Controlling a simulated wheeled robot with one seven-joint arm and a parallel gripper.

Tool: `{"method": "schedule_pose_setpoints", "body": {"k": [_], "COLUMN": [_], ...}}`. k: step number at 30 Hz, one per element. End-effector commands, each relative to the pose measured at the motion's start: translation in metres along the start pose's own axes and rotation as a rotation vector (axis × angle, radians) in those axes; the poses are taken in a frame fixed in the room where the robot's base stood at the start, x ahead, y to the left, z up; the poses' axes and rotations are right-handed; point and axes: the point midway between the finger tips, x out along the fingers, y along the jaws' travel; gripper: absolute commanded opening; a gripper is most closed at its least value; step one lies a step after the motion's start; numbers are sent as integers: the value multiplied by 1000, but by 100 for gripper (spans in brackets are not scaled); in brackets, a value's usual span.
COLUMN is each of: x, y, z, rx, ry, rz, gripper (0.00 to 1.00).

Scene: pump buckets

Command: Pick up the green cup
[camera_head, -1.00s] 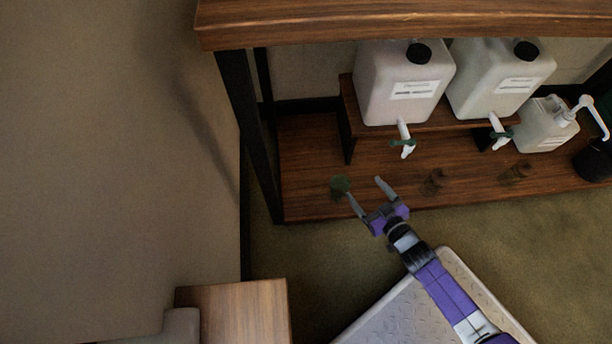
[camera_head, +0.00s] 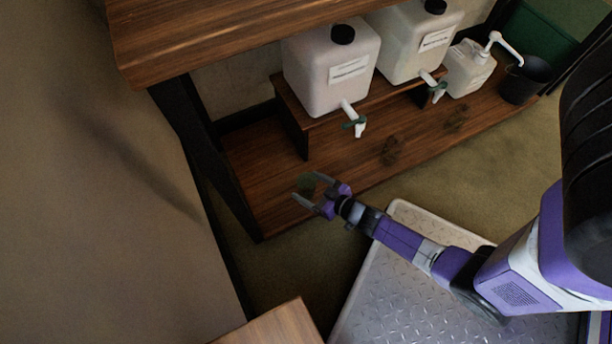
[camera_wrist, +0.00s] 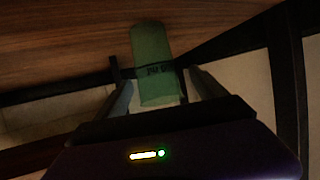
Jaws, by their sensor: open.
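The green cup (camera_head: 307,182) stands on the lower wooden shelf (camera_head: 249,155) near its left end. My gripper (camera_head: 300,188) is open at the cup. In the wrist view its two fingers (camera_wrist: 153,88) lie on either side of the cup's lower part in the picture. I cannot tell whether they touch it. In the head view the gripper partly covers the cup.
Two white jugs with taps (camera_head: 331,70) (camera_head: 413,42) stand on a riser (camera_head: 290,107) behind. Two dark brownish cups (camera_head: 390,150) (camera_head: 457,117) are to the right. A pump bottle (camera_head: 468,68) and black bucket (camera_head: 525,80) stand farther right. A dark shelf leg (camera_head: 205,150) is left.

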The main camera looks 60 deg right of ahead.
Motion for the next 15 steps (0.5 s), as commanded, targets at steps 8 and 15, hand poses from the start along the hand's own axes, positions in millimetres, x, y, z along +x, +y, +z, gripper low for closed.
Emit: {"method": "schedule_pose_setpoints", "body": {"k": [8,15], "x": [39,46], "y": [2,3], "z": [1,-2], "rx": [-2,0], "ry": [2,0], "rz": [-1,1], "gripper": [81,81]}}
